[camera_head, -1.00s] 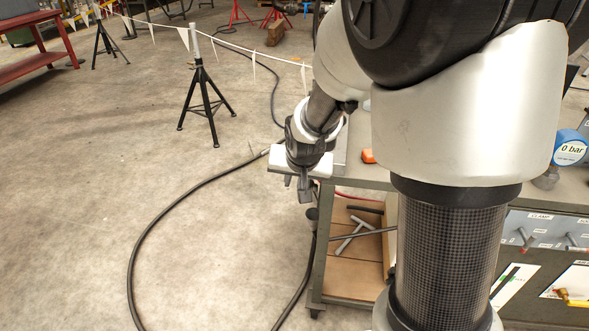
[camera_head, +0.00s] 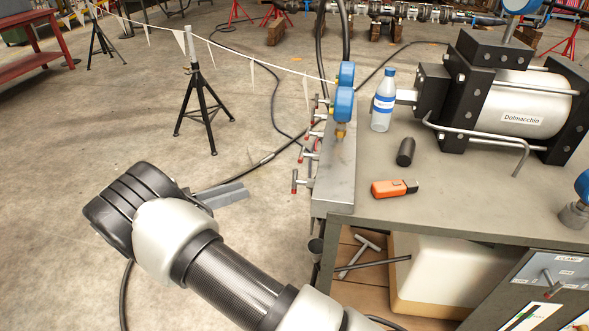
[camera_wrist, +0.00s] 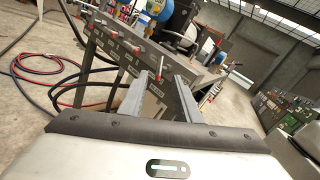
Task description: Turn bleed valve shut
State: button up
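Several small valves with red-tipped handles stick out of the left side of a grey manifold block (camera_head: 337,180) at the bench's left edge. The nearest valve (camera_head: 296,182) also shows in the wrist view, its handle (camera_wrist: 160,66) upright between my fingertips in the picture. Label plates sit below the valves; I cannot read which is the bleed valve. My gripper (camera_head: 243,190) is in the air left of the block, pointing at it, apart from the nearest valve. In the wrist view my gripper (camera_wrist: 160,78) is open and empty, fingers spread.
Blue gauges (camera_head: 344,104) stand on the block. On the bench (camera_head: 470,205) are a water bottle (camera_head: 383,100), a black cylinder (camera_head: 406,152), an orange tool (camera_head: 394,188) and a large pump (camera_head: 510,95). Hoses (camera_wrist: 50,68) lie on the floor. Open floor is on the left.

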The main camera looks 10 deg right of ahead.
aim_at(295, 174)
jog(key=x, duration=0.8)
jog(key=b+x, duration=0.1)
jog(key=x, duration=0.7)
jog(key=shift+s+d, duration=0.1)
jog(key=shift+d, duration=0.35)
grip_shut()
